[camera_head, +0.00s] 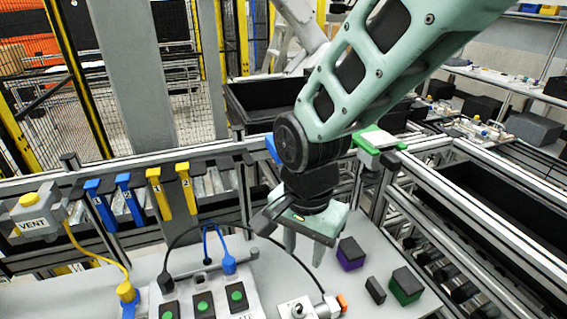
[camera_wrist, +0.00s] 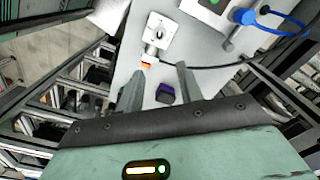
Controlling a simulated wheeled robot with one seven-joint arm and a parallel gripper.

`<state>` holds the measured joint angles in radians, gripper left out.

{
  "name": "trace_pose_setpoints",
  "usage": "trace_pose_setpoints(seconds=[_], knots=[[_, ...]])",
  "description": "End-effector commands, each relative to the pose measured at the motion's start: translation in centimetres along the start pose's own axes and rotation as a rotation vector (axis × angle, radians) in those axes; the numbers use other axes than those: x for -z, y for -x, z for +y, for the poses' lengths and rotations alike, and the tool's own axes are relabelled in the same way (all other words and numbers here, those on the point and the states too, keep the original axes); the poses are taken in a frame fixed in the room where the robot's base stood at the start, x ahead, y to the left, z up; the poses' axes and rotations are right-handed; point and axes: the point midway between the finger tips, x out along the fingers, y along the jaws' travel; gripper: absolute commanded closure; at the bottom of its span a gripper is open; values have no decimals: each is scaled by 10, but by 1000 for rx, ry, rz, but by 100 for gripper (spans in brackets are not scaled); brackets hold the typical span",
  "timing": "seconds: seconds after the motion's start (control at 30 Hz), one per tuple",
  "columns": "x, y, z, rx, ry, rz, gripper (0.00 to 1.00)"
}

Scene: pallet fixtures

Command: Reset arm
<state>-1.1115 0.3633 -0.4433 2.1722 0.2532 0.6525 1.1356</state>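My gripper (camera_head: 304,250) hangs below my green arm over the grey worktop, fingers pointing down. Its two fingers are apart with nothing held between them. The wrist view also shows the gripper (camera_wrist: 160,86) open. A black and purple block (camera_head: 350,254) stands on the worktop just right of the fingers in the head view. In the wrist view the purple block (camera_wrist: 165,93) appears between the fingers but lies beyond them on the worktop.
A black and green block (camera_head: 405,286) and a small dark block (camera_head: 375,290) are at the right. A button panel (camera_head: 204,302) with blue and black cables is left of my gripper. Blue and yellow handles (camera_head: 158,190) line the back rail. A VENT box (camera_head: 35,217) is far left.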

Motion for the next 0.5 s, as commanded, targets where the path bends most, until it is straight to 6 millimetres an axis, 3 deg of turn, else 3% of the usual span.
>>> trace_pose_setpoints(seconds=[0.17, 0.5], knots=[[-5, -8, 13, 6, 107, -36, 63], [-40, -28, 94, 86, 891, -74, 63]])
